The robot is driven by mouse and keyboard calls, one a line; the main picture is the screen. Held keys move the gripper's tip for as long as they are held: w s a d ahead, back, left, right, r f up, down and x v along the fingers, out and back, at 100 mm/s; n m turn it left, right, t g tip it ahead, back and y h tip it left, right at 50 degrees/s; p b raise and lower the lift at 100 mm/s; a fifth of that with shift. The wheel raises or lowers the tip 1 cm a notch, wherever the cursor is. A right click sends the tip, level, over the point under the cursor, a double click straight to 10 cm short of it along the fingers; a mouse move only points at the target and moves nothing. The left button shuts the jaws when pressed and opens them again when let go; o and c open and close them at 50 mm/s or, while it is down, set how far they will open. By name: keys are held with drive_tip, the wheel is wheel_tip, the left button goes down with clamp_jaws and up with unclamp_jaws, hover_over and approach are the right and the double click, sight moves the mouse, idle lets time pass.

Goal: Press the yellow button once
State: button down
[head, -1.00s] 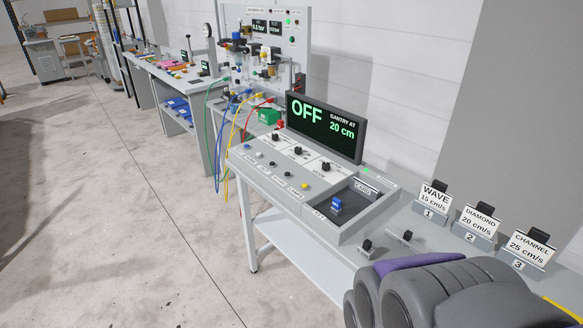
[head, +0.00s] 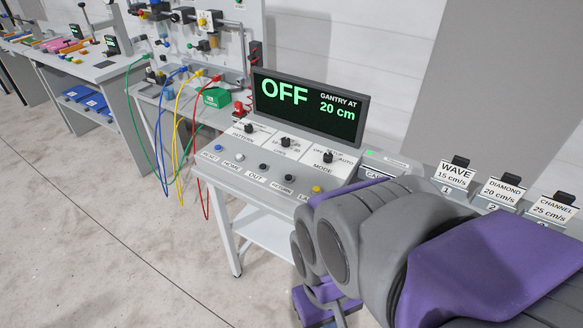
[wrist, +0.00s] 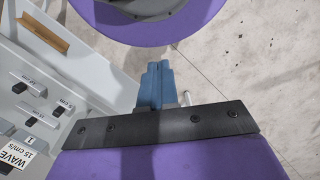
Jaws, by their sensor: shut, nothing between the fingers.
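The yellow button (head: 316,189) is a small round cap at the right end of a row of buttons on the front of the grey control panel (head: 285,207). Its label is partly hidden by my arm. In the row to its left are a blue, a white and two dark buttons. My gripper (wrist: 155,80) shows in the wrist view with its blue fingers together, pointing past the bench edge over the floor. The yellow button is not seen in the wrist view. In the head view my arm is right of the button and the fingertips cannot be made out.
A display (head: 308,108) reads OFF, gantry at 20 cm. Three dark knobs sit behind the buttons. Signs for Wave (head: 455,176), Diamond and Channel stand at the right. Coloured hoses (head: 176,130) hang at the left. The floor in front is clear.

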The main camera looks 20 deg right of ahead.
drive_tip(key=w+a+r+m+y+p, duration=0.3)
drive_tip(key=w+r+p, duration=0.15)
drive_tip(key=w, duration=0.45)
drive_tip(key=m+t+y+p, duration=0.4)
drive_tip(key=m+t+p, duration=0.5)
drive_tip(key=m, duration=0.5)
hover_over(320, 189)
drive_tip(key=shift+f+g, duration=0.6)
drive_tip(key=shift+f, duration=3.2)
drive_tip(key=f, duration=0.1)
drive_tip(key=f+b, duration=0.1)
drive_tip(key=f, duration=0.1)
drive_tip(key=f+b, duration=0.1)
drive_tip(key=shift+a+f, duration=0.3)
drive_tip(key=shift+d+f, duration=0.15)
drive_tip(key=shift+f, duration=0.05)
drive_tip(key=shift+d, duration=0.1)
